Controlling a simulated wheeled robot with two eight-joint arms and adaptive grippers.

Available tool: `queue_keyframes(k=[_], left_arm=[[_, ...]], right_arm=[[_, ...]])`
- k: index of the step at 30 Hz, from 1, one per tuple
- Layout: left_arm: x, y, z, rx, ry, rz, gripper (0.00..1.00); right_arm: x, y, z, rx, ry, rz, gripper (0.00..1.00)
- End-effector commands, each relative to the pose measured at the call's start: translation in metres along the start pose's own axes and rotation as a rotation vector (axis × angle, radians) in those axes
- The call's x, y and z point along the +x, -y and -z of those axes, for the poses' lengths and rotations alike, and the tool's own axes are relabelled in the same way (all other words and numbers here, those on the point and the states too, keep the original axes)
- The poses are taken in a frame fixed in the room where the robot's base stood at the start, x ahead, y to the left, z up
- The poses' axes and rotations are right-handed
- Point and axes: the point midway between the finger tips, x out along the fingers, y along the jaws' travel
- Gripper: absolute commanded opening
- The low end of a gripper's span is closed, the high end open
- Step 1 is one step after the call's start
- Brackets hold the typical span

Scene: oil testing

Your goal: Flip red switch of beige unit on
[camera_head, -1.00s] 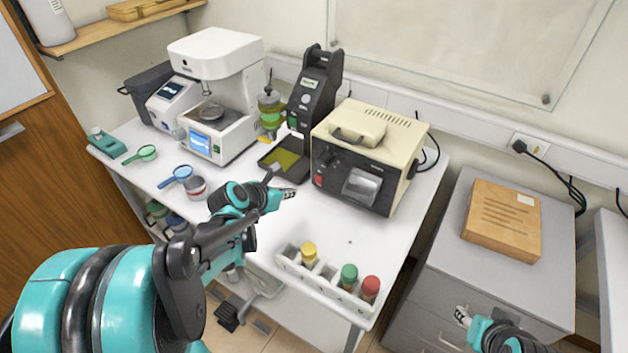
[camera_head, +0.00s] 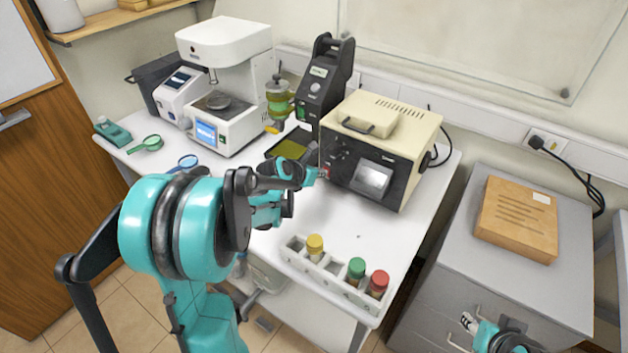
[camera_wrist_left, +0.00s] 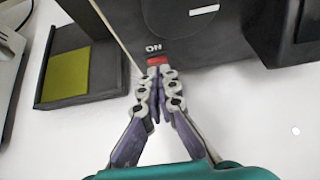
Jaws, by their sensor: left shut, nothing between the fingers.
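The beige unit (camera_head: 386,135) stands on the white table, with a dark front panel and a small screen. Its red switch (camera_wrist_left: 157,60) shows in the left wrist view at the panel's lower edge, below the word ON. My left gripper (camera_wrist_left: 157,72) is shut and empty, its fingertips at the switch and covering the switch's lower part. Contact and the switch's position cannot be told. In the head view the left gripper (camera_head: 324,174) is at the panel's lower left. My right gripper (camera_head: 467,322) is low at the right, apart from the table, its fingers too small to judge.
A black tray with yellow-green contents (camera_head: 290,149) sits left of the unit, beside a tall black device (camera_head: 322,85). A white rack (camera_head: 333,275) with capped vials stands at the table's front. A grey cabinet (camera_head: 535,271) with a wooden box stands right.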

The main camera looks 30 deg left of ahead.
Motion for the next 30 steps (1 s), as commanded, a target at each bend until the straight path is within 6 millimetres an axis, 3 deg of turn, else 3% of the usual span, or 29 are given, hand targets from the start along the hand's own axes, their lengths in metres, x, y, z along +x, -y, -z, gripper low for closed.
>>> queue_keyframes(k=[11,15,30], left_arm=[[0.002,0.000,-0.002,0.000,0.000,0.000,0.00],[0.008,0.000,-0.015,0.001,0.000,0.001,0.00],[0.001,0.000,-0.020,0.000,0.000,0.000,0.00]], right_arm=[[0.000,0.000,0.000,0.000,0.000,0.000,0.40],[-0.003,0.000,0.002,0.000,0.000,0.000,0.40],[-0.008,0.000,0.006,0.000,0.000,0.000,0.40]])
